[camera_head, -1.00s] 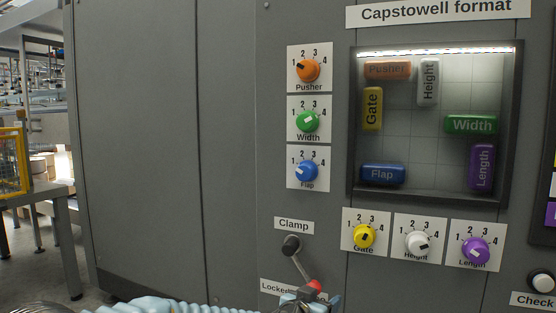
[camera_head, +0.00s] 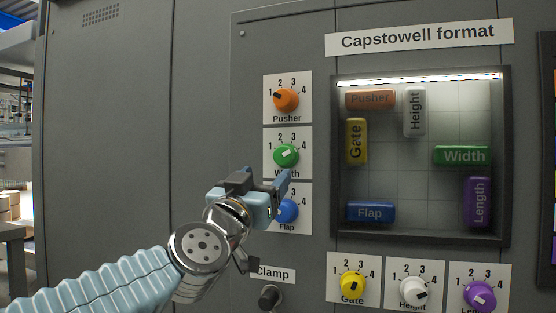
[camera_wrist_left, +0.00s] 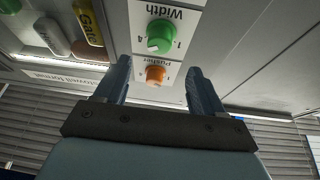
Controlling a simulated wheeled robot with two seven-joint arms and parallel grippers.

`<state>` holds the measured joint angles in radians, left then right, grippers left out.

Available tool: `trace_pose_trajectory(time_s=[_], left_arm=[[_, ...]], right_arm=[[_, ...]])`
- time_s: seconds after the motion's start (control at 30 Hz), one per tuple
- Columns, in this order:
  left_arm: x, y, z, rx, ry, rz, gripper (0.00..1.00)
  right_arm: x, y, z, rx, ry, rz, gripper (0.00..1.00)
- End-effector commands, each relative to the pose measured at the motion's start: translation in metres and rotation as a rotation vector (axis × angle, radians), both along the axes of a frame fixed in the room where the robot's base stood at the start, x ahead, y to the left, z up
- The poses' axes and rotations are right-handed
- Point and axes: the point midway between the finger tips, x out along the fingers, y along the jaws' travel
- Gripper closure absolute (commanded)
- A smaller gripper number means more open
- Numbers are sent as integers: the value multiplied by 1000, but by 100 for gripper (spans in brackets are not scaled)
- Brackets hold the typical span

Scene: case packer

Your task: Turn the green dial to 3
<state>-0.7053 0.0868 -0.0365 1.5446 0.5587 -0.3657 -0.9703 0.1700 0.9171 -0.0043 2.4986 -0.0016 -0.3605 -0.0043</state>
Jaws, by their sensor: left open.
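The green dial (camera_head: 286,155) sits on the white Width plate, in the left column between the orange and blue dials. Its white mark points right and slightly up, towards the 4 side. My left gripper (camera_head: 268,182) is open and empty, just below the green dial and partly over the blue Flap dial and the Width label. In the left wrist view the green dial (camera_wrist_left: 159,33) shows upside down, beyond the open fingertips (camera_wrist_left: 160,76). The fingers look apart from it. My right gripper is out of view.
The orange Pusher dial (camera_head: 286,100) is above and the blue Flap dial (camera_head: 287,211) is below, partly hidden. The display window (camera_head: 504,160) stands to the right, with yellow (camera_head: 352,284), white (camera_head: 413,291) and purple (camera_head: 479,295) dials beneath. A Clamp knob (camera_head: 269,297) is low.

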Motion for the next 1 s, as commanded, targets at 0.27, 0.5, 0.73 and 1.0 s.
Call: trace_pose_trajectory(time_s=[0.27, 0.5, 0.73, 1.0], left_arm=[[56, -21, 25, 2, 2, 3, 31], [80, -30, 34, 1, 3, 1, 31], [82, -31, 35, 1, 3, 1, 31], [82, -31, 35, 1, 3, 1, 57]], right_arm=[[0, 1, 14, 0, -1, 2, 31], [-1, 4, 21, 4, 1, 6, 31], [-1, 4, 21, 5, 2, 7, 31], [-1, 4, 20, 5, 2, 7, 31]])
